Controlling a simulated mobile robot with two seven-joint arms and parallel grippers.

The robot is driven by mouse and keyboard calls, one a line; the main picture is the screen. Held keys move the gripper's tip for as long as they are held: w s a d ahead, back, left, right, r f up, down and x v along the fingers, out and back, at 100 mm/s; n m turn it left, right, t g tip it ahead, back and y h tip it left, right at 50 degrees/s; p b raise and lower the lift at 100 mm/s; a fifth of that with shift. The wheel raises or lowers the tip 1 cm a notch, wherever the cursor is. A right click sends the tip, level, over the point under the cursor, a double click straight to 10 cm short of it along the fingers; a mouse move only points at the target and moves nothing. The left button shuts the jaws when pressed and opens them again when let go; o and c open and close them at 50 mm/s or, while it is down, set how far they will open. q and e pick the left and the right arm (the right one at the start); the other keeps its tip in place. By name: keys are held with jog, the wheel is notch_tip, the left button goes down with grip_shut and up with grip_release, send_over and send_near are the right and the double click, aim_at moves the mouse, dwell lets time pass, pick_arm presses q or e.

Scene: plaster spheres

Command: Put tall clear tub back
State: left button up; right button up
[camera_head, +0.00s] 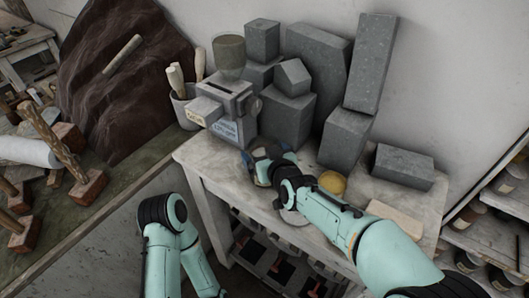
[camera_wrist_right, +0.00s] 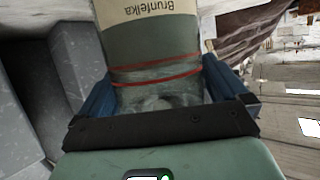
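The tall clear tub (camera_wrist_right: 155,72) fills the middle of the right wrist view, with two red lines around it and a cream label reading "Brunfelka" upside down. The blue fingers of my right gripper (camera_wrist_right: 160,98) lie against both its sides, shut on it. In the head view my right gripper (camera_head: 262,165) is low over the pale worktable (camera_head: 215,172), in front of the grey labelled box; the tub is hard to make out there. Whether it touches the table cannot be told. My left arm shows at the lower left, but its gripper is out of view.
The grey box (camera_head: 238,128) carries a translucent cup-like vessel (camera_head: 228,57). Several grey blocks (camera_head: 345,138) stand along the wall. A yellow round thing (camera_head: 333,182) and a flat pale block (camera_head: 395,217) lie near my right arm. Mallets (camera_head: 90,187) lie on the left bench.

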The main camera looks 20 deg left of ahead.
jog(key=shift+r, duration=0.2)
pick_arm(q)
jog(key=w+r+p, duration=0.2)
jog(key=w+r, duration=0.1)
jog(key=shift+w+r+p, duration=0.25)
jog(key=shift+r+p, duration=0.1)
pick_arm(e)
jog(key=v, duration=1.1)
jog(key=shift+s+d+r, duration=0.2)
jog(key=shift+s+d, duration=0.05)
jog(key=shift+d, duration=0.05)
pick_arm(q)
jog(key=shift+s, duration=0.1)
pick_arm(e)
jog(key=shift+s, duration=0.1)
